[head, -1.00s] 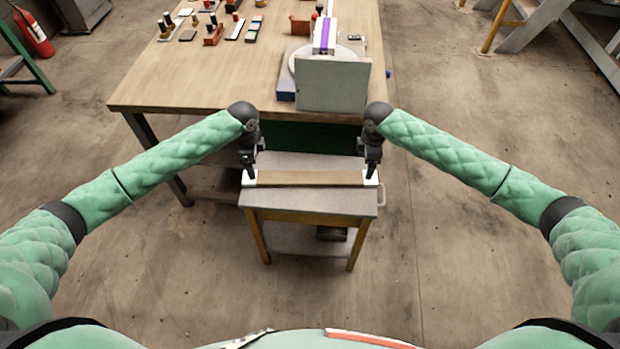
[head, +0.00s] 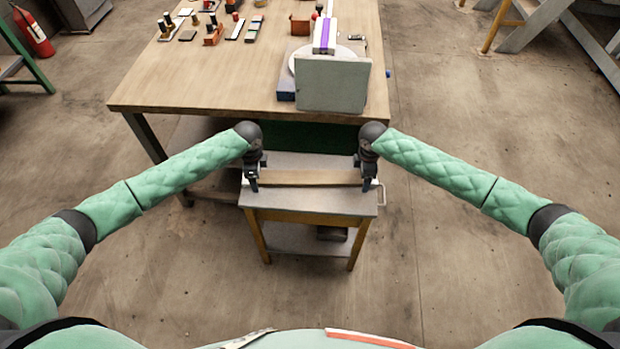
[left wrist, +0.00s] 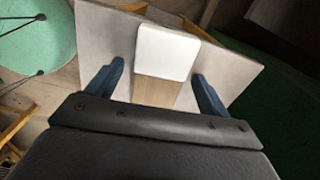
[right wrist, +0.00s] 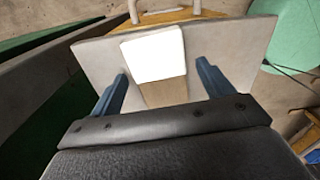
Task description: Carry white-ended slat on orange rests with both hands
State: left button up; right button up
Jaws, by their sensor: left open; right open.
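The slat (head: 310,178) is a wooden bar lying flat across the small grey-topped stand (head: 310,200). Its white ends (left wrist: 166,52) (right wrist: 153,55) show in the wrist views and are mostly hidden by my grippers in the head view. My left gripper (head: 254,185) is open at the slat's left end. In the left wrist view its fingers (left wrist: 157,85) are on either side of the slat, with gaps. My right gripper (head: 367,185) is open at the right end, its fingers (right wrist: 160,85) likewise on either side. I cannot make out the orange rests for certain.
The wooden workbench (head: 190,85) stands behind the stand. A grey panel (head: 332,85) is at its front edge, beside a purple-striped white block (head: 325,36). An orange-red block (head: 300,25) and several small items are farther back.

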pick_arm(q)
jog(key=c, duration=1.3)
pick_arm(e)
jog(key=c, duration=1.3)
pick_arm(q)
jog(key=shift+r, duration=0.1)
pick_arm(e)
jog(key=shift+r, duration=0.1)
